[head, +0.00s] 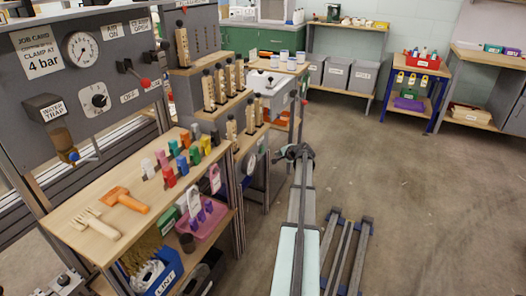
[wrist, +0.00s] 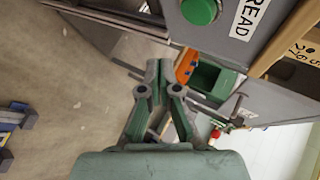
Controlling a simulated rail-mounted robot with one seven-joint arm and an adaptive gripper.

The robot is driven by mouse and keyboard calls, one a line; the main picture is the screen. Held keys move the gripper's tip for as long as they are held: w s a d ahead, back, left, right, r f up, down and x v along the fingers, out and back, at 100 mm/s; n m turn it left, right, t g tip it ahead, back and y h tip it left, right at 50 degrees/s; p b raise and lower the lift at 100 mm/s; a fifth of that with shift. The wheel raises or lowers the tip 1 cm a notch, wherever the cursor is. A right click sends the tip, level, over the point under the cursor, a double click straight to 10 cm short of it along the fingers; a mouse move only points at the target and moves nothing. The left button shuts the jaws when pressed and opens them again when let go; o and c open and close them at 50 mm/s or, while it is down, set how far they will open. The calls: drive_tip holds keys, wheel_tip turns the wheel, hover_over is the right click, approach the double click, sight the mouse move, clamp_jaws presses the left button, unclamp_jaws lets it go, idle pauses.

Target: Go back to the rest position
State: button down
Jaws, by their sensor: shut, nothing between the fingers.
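My gripper shows in the wrist view (wrist: 158,70), with its two grey-green fingers brought together at the tips and nothing held between them. It points toward a grey panel with a round green button (wrist: 200,10) and a label of which "READ" shows. The panel edge and a thin metal rod lie close by in that view; I cannot tell the exact gap. In the head view my arm reaches forward over the floor, right of the benches. The fingers are too small to make out there.
At left in the head view stand a grey gauge panel (head: 25,85) and a wooden shelf (head: 75,236) with coloured pieces, an orange tool (head: 127,199) and a pale fork (head: 95,222). Grey bins (head: 338,75) and a blue-legged stand (head: 436,102) are at the back. The floor (head: 440,190) at right is clear.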

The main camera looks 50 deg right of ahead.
drive_tip(key=shift+a, duration=0.1)
drive_tip(key=s+a+f+n+g+y, duration=0.4)
drive_tip(key=a+f, duration=0.4)
drive_tip(key=a, duration=0.7)
drive_tip(key=s+a+f+n+g+y, duration=0.1)
drive_tip(key=s+a+f+n+g, duration=0.2)
drive_tip(key=s+a+f, duration=0.85)
drive_tip(key=w+a+f+n+g+y, duration=0.1)
drive_tip(key=a+f+n+g+y, duration=0.4)
drive_tip(key=a, duration=1.4)
drive_tip(key=s+a+f+n+g+h, duration=0.25)
drive_tip(key=s+a+n+g, duration=0.2)
drive_tip(key=s+a, duration=1)
drive_tip(key=s+a+f+n+g+h, duration=0.2)
drive_tip(key=s+a+n+g+h, duration=0.25)
drive_tip(key=s+a, duration=1)
drive_tip(key=w+d+r+t+p, duration=0.1)
drive_tip(key=w+r+t+p, duration=0.2)
drive_tip(key=r+p, duration=1.2)
drive_tip(key=p, duration=0.5)
drive_tip(key=shift+d+r+m+y, duration=0.2)
drive_tip(key=shift+r+m+y, duration=0.1)
drive_tip(key=shift+r+y, duration=0.1)
